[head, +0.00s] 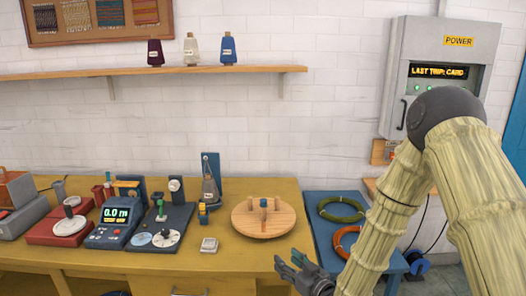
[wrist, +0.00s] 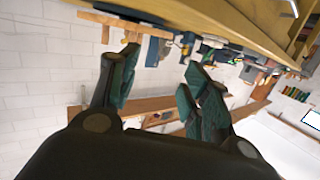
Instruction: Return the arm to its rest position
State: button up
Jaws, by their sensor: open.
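My arm, with pale bamboo-like links and a dark elbow, fills the right side of the head view. My gripper (head: 291,265) hangs at the front edge of the yellow table (head: 190,262), at its right end. The gripper is open and empty. In the wrist view its two dark green fingers (wrist: 160,92) stand apart with nothing between them. That view is tilted and shows the wall, the shelf and the table from an odd angle.
A round wooden board with pegs (head: 262,222) stands near the gripper. A blue table (head: 318,252) holds green (head: 341,208) and orange (head: 345,243) rings. Devices, including a meter (head: 116,224), crowd the left. A power box (head: 440,70) and a shelf (head: 180,72) with cones hang on the wall.

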jog(key=s+d+f+m+g+h+p, duration=0.1)
jog(key=s+d+f+m+g+h, duration=0.2)
jog(key=s+f, duration=0.65)
jog(key=s+d+f+m+g+h+p, duration=0.15)
jog(key=s+d+f+g, duration=0.25)
jog(key=s+f, duration=0.6)
jog(key=s+d+f+m+g+h, duration=0.1)
jog(key=s+d+f+g+h, duration=0.1)
jog(key=s, duration=1)
jog(key=s+d+f+g+h, duration=0.2)
jog(key=s+d+f+g, duration=0.3)
jog(key=s, duration=0.8)
jog(key=shift+s+d+f+m, duration=0.2)
jog(key=shift+d+f+m, duration=0.1)
jog(key=shift+d+m, duration=0.1)
